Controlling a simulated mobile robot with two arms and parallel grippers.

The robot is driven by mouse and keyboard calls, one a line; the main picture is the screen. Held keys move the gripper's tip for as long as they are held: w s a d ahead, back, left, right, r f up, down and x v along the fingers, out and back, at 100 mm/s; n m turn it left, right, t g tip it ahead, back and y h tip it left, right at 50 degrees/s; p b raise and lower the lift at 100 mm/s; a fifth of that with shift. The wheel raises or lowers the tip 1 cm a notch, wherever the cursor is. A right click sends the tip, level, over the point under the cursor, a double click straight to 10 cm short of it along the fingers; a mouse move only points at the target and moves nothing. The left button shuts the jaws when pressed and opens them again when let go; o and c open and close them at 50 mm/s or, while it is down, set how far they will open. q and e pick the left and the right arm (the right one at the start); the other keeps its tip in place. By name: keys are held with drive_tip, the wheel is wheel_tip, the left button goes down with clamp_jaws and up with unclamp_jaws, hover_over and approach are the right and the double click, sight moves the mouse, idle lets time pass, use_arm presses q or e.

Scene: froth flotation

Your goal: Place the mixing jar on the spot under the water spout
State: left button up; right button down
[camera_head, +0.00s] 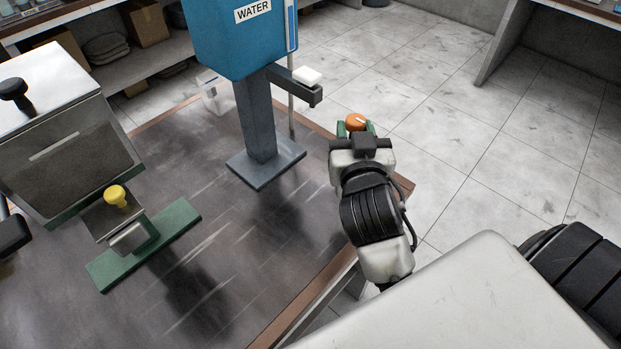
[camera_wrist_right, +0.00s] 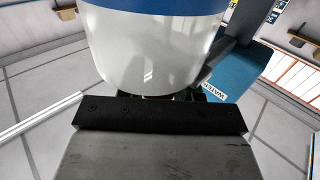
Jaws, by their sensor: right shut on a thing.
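My right gripper (camera_head: 355,127) is at the bench's far right edge, right of the water stand. Its green fingertips are shut around a round thing with an orange top and a light mark. In the right wrist view a whitish, see-through vessel with a blue band, which I take as the mixing jar (camera_wrist_right: 150,60), fills the space before the gripper; the fingers are mostly hidden. The blue water tank (camera_head: 232,45) stands on a grey post with a grey side arm (camera_head: 308,92). Below is a grey base plate (camera_head: 265,165), bare. My left gripper is not seen.
A metal box with a black knob (camera_head: 60,130) stands at left on the bench. Before it is a green stand (camera_head: 145,245) with a yellow knob (camera_head: 115,196). A clear container (camera_head: 214,95) sits behind the post. The bench (camera_head: 250,240) is clear between stand and right edge.

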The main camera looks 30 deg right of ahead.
drive_tip(key=w+a+f, duration=0.3)
drive_tip(key=w+f, duration=0.7)
drive_tip(key=shift+w+a+f, duration=0.2)
drive_tip(key=shift+w+f, duration=0.15)
drive_tip(key=shift+w, duration=0.05)
drive_tip(key=shift+f, duration=0.15)
drive_tip(key=c, duration=0.8)
unclamp_jaws()
drive_tip(key=shift+o, duration=0.2)
